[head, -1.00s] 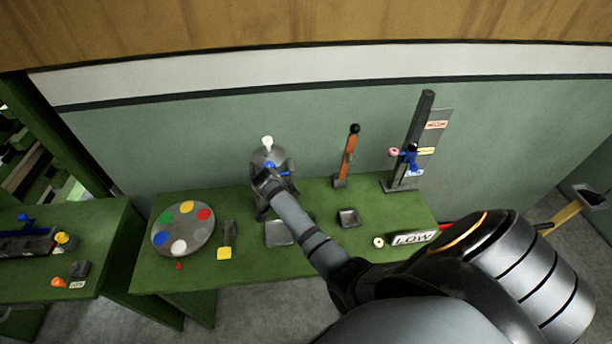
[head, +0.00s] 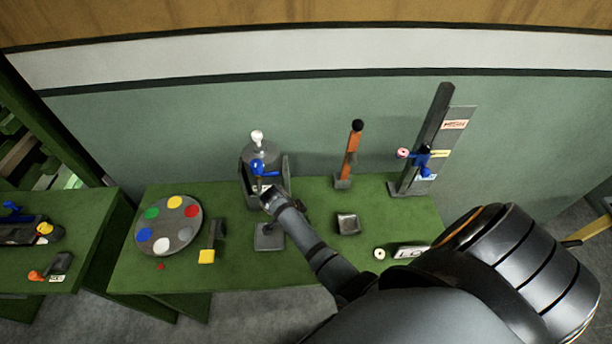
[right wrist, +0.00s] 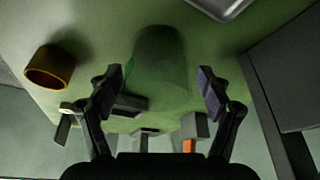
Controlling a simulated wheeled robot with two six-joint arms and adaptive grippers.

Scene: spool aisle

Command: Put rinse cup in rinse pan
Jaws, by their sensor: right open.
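My right arm crosses the head view from the lower right, and its gripper (head: 268,194) is over the green table by a grey machine with a blue knob. In the right wrist view the gripper (right wrist: 158,88) is open, its fingers wide apart. A dark green rounded shape (right wrist: 160,55) shows between them; I cannot tell if it is a cup or a shadow. A brown round cup-like thing (right wrist: 50,68) is at the left of that view. My left gripper is not in view.
The grey machine (head: 262,153) stands at the back. A paint palette (head: 170,225) and a yellow-tipped tool (head: 210,243) lie left. An orange lever (head: 352,155), a small grey tray (head: 348,223) and a tall dark post (head: 425,140) are to the right.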

